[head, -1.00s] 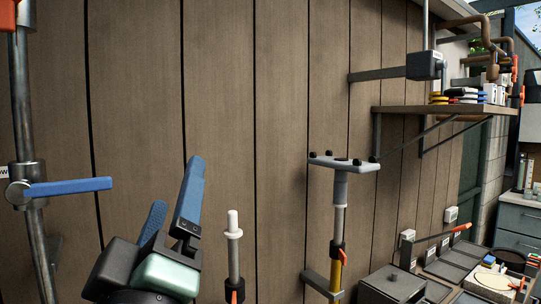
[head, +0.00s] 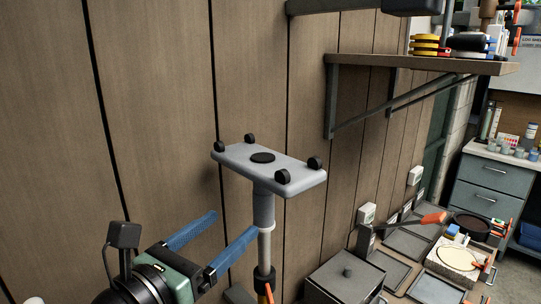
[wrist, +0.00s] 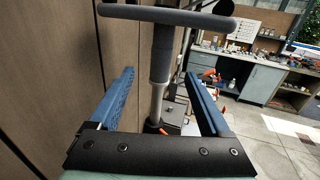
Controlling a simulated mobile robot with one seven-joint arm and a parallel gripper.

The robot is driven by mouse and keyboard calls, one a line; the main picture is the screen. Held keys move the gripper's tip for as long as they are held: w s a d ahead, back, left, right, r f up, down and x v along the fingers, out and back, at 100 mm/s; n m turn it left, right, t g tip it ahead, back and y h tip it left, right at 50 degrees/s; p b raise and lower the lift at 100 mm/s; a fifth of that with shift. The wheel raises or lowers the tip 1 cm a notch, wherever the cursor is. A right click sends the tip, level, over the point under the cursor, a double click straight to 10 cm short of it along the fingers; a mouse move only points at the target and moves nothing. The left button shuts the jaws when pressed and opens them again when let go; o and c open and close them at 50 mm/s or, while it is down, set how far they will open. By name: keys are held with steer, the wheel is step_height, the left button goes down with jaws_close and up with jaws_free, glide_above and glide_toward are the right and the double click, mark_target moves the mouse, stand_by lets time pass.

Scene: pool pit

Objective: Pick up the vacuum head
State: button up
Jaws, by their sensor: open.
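The vacuum head (head: 235,165) is a flat grey plate with small black wheels, set on a grey neck (head: 264,207) at the top of an upright pole beside the wooden wall. My gripper (head: 234,222) is open, with its two blue fingers pointing toward the neck from the left, below the plate. The neck and pole (wrist: 158,65) show between my open fingers (wrist: 160,75). I cannot tell how far between the fingers the neck stands.
The wooden wall (head: 155,100) runs close on the left. A bracketed shelf (head: 400,62) juts out above right. A grey lidded box (head: 345,280) and trays (head: 405,242) stand low to the right. Open floor (wrist: 265,150) shows at right in the wrist view.

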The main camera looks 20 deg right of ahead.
mark_target(258, 203)
steer(key=p+x, duration=0.1)
steer(key=x, duration=0.5)
steer(key=shift+s, duration=0.1)
steer(key=p+x, duration=0.2)
steer(key=x, duration=0.2)
steer(key=shift+d+r, duration=0.15)
steer(key=shift+d, duration=0.05)
steer(key=shift+w+d+p, duration=0.3)
steer(key=shift+w+d, duration=0.05)
steer(key=shift+d, duration=0.05)
jaws_close()
